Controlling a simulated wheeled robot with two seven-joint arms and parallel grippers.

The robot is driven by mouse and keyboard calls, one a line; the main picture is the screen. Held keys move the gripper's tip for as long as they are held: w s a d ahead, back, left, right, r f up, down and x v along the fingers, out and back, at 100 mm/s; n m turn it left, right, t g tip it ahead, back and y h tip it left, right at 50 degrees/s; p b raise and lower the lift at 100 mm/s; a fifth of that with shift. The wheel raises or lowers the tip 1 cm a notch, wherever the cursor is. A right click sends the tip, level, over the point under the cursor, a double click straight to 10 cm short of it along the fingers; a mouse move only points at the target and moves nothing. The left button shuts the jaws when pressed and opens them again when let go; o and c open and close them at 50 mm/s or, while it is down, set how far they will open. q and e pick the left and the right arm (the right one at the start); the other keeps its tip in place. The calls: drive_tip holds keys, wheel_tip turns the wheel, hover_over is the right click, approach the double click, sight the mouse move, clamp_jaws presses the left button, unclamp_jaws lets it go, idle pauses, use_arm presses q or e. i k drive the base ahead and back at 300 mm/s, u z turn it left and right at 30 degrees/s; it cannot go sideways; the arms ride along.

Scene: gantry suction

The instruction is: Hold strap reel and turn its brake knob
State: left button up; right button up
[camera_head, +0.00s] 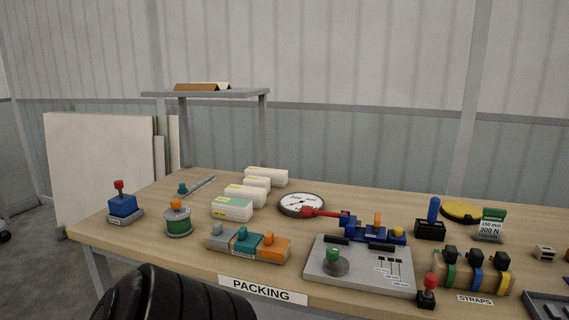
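A small green drum with grey flanges (178,222) and an orange knob (176,204) on top stands upright at the left front of the table; it looks like a strap reel. Three strap rolls, green (450,275), blue (476,279) and yellow (503,283), with black blocks on top, stand at the right front behind a "STRAPS" label (474,300). I cannot tell for sure which is the task's reel. A black ribbed part of my arm shows at the bottom left, in front of the table. Neither gripper is in view, and nothing touches the reels.
The wooden table (330,238) holds a blue box with a red knob (122,206), a tri-coloured block row (247,246), white boxes (232,208), a dial (302,204), and a grey panel with a green knob (358,270). A grey shelf (205,93) rises behind.

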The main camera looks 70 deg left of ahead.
sight(175, 204)
drive_tip(key=z, duration=1.15)
drive_tip(key=k, duration=2.75)
drive_tip(key=u, duration=1.85)
